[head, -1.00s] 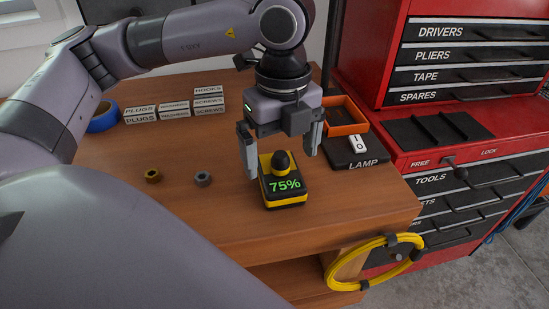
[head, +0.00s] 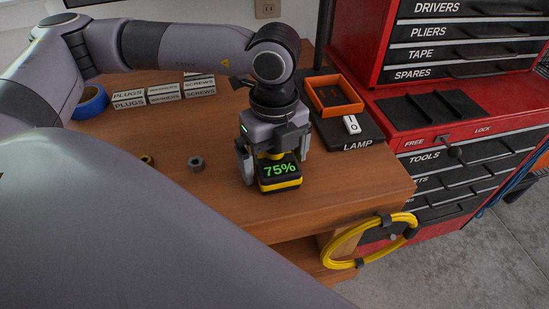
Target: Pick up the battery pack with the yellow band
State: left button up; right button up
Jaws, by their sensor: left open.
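The battery pack with the yellow band (head: 280,172) sits on the wooden workbench. It is black with a yellow band around its lower part and a green "75%" on its face. My left gripper (head: 272,170) is lowered over it, pointing down. The gripper is open, with one finger to the left of the pack and one to the right. The gripper hides the pack's top and back, so I cannot tell whether the fingers touch it. My right gripper is not in view.
An orange tray (head: 357,107) and a lamp switch (head: 351,124) lie on a black base to the right. A red tool cabinet (head: 382,100) stands beyond. Two small nuts, one grey (head: 196,164), lie left. Labelled boxes (head: 129,99) and blue tape (head: 91,101) are behind. A yellow cable (head: 345,238) hangs at the bench edge.

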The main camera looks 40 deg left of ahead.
pick_arm(q)
jog(key=c, duration=1.2)
jog(key=shift+r, duration=0.1)
